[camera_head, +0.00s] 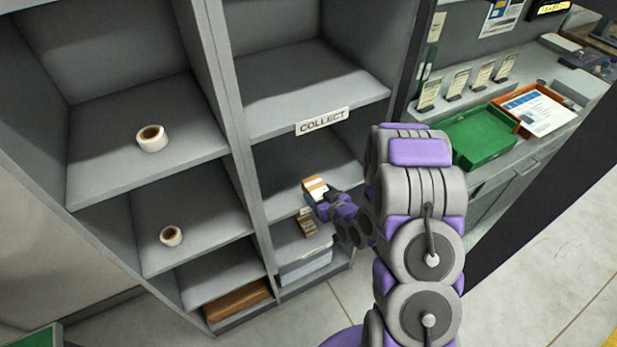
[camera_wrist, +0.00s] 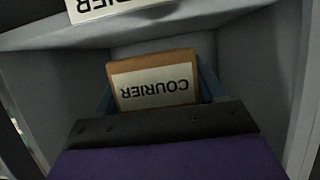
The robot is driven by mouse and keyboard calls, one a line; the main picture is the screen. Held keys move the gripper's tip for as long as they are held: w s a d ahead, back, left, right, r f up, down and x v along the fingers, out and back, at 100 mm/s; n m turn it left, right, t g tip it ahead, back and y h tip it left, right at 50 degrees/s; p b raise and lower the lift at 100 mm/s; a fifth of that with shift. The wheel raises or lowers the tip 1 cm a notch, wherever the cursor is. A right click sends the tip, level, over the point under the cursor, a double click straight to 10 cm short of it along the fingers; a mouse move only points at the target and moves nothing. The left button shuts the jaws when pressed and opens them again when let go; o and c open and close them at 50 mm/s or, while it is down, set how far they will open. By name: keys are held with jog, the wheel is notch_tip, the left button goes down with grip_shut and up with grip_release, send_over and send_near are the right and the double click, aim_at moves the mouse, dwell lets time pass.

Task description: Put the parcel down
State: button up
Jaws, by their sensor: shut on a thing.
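The parcel (camera_wrist: 155,70) is a small brown box with a white label reading COURIER, upside down in the wrist view. My gripper (camera_wrist: 157,85) is shut on it, with a blue finger at each side. In the head view the parcel (camera_head: 314,186) shows at the tip of my gripper (camera_head: 325,198), in front of or inside the right-hand shelf column, below the COLLECT sign (camera_head: 323,121). The wrist view shows grey compartment walls around the parcel. I cannot tell whether its underside touches a shelf.
Another small labelled box (camera_head: 307,223) is just below my gripper. White tape rolls (camera_head: 152,138) sit on the left shelves. A green tray (camera_head: 485,137) stands on the right counter.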

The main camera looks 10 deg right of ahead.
aim_at(325, 186)
jog(key=w, duration=0.1)
jog(key=w+a, duration=0.1)
jog(key=w, duration=0.2)
jog(key=shift+w+a+f, duration=0.2)
jog(key=shift+w+a, duration=0.1)
jog(key=shift+w, duration=0.05)
jog(key=w, duration=0.2)
jog(key=w+b, duration=0.1)
jog(key=w, duration=0.4)
jog(key=shift+w+d+f, duration=0.3)
jog(key=shift+w+d, duration=0.05)
jog(key=shift+w+a+f, duration=0.1)
jog(key=shift+w+a, duration=0.1)
jog(key=shift+w, duration=0.3)
jog(key=shift+a+f+b, duration=0.15)
jog(key=shift+f+b, duration=0.05)
jog(key=shift+b, duration=0.15)
notch_tip(325, 186, down, 3)
jog(key=shift+a+f+b, duration=0.1)
jog(key=shift+b, duration=0.4)
jog(key=shift+d, duration=0.3)
jog(key=o, duration=1.2)
jog(key=shift+a, duration=0.2)
jog(key=p+v, duration=0.2)
jog(key=v, duration=1)
jog(key=shift+d, duration=0.1)
